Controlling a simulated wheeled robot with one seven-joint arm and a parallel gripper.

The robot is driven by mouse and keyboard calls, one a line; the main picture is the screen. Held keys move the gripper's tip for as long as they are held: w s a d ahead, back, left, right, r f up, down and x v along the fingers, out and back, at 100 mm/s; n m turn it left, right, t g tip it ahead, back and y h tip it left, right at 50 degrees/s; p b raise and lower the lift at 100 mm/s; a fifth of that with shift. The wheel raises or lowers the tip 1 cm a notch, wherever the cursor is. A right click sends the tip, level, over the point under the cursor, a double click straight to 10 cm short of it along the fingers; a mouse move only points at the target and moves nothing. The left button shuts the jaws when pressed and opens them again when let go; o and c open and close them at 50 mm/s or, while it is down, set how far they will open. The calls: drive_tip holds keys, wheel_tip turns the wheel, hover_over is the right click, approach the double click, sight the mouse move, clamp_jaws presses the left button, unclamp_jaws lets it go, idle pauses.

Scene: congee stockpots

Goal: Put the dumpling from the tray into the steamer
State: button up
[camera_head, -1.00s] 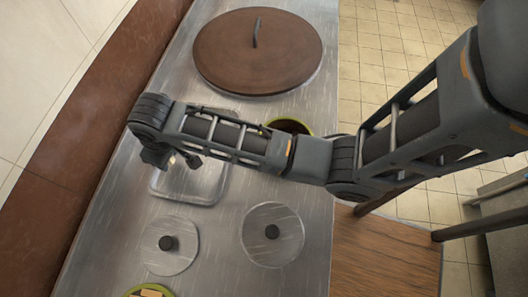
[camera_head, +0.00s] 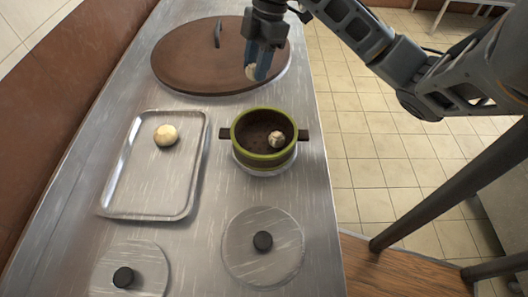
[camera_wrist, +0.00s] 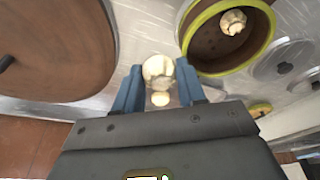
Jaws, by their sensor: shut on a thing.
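My gripper (camera_head: 256,72) is shut on a pale dumpling (camera_wrist: 158,70), held between its blue fingers. In the head view it hangs over the near right part of the big brown lid, beyond the steamer. The steamer (camera_head: 236,147) is a round pot with a green rim, dark inside and two side handles. One pale pleated dumpling (camera_head: 276,138) lies in it; it also shows in the wrist view (camera_wrist: 233,22). The metal tray (camera_head: 150,195) is left of the steamer and bears a round cream bun (camera_head: 165,135). A smaller pale shape below the held dumpling in the wrist view is unclear.
A big brown lid (camera_head: 185,62) with a handle covers a pot at the back of the steel counter. Two metal lids with black knobs (camera_head: 263,241) (camera_head: 123,277) are in the counter's near part. Tiled floor (camera_head: 350,130) lies right of the counter.

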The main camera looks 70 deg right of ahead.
drive_tip(key=shift+s+d+r+n, duration=0.2)
drive_tip(key=shift+s+d+n, duration=0.1)
drive_tip(key=shift+s, duration=0.2)
hover_over(251, 143)
drive_tip(key=d, duration=0.1)
drive_tip(key=f, duration=0.6)
drive_tip(key=shift+s+f, duration=0.15)
drive_tip(key=shift+s, duration=0.1)
drive_tip(key=shift+a+f, duration=0.1)
drive_tip(key=shift+f, duration=2)
drive_tip(key=shift+f+b, duration=0.2)
drive_tip(key=shift+b, duration=0.3)
drive_tip(key=o, duration=0.8)
drive_tip(key=shift+c, duration=0.2)
drive_tip(key=shift+r, duration=0.2)
